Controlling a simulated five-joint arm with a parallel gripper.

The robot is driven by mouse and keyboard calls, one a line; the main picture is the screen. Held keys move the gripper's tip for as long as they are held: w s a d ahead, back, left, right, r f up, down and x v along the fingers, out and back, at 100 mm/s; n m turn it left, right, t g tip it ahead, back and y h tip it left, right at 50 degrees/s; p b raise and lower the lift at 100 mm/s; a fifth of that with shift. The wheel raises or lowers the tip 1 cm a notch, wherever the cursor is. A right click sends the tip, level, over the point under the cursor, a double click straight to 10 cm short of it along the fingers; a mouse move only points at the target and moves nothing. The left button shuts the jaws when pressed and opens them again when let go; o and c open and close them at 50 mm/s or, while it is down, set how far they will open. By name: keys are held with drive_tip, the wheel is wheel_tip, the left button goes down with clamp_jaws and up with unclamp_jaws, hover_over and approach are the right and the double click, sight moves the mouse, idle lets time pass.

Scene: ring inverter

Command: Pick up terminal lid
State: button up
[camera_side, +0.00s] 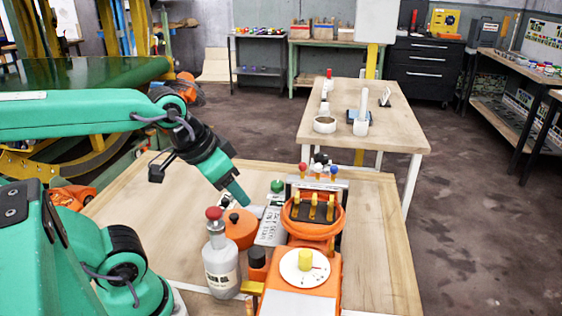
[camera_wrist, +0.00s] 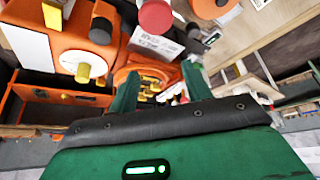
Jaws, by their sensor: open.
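The terminal lid appears to be the round orange piece with a black knob (camera_side: 241,232), lying on the wooden table behind the grey bottle. Part of it seems to show at the top edge of the wrist view (camera_wrist: 208,9). My gripper (camera_side: 239,196) is above and just behind the lid in the side view, pointing down and right, apart from it and empty. In the wrist view my gripper (camera_wrist: 161,88) has its two green fingers spread. The orange inverter (camera_side: 312,232) has an open round top with yellow terminals, also seen between my fingers (camera_wrist: 148,82).
A grey bottle with a red cap (camera_side: 221,263) stands close in front of the lid. A labelled grey block (camera_side: 270,229) lies between lid and inverter. Red, blue and white knobs (camera_side: 318,168) stand behind the inverter. The wooden table (camera_side: 378,240) is bare at right.

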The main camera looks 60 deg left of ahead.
drive_tip(key=n+g, duration=0.5)
drive_tip(key=g, duration=0.1)
hover_over(234, 215)
wheel_tip(234, 215, down, 12)
drive_tip(key=shift+s+r, duration=0.15)
drive_tip(key=shift+f, duration=1.3)
drive_tip(key=shift+f, duration=0.1)
drive_tip(key=shift+f, duration=2.5)
